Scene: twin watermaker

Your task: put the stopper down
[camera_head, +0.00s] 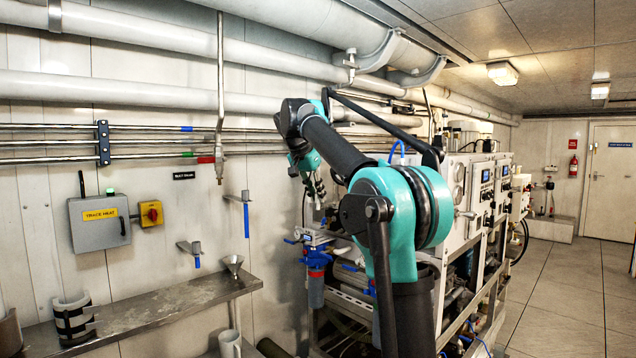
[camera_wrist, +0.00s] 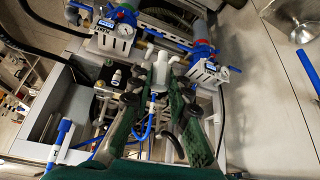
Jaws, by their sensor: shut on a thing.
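My gripper (camera_wrist: 162,68) reaches up the middle of the wrist view, its two green-grey fingers closed on a small pale grey piece, which I take to be the stopper (camera_wrist: 160,72). Its lower part is partly hidden by the fingers. The held piece is above the watermaker's frame, between two valve blocks; I cannot tell whether it touches anything.
A steel shelf (camera_head: 170,305) with a funnel (camera_head: 233,264) is at left. Blue hoses and the machine (camera_head: 480,185) crowd the right; floor (camera_head: 560,300) is clear.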

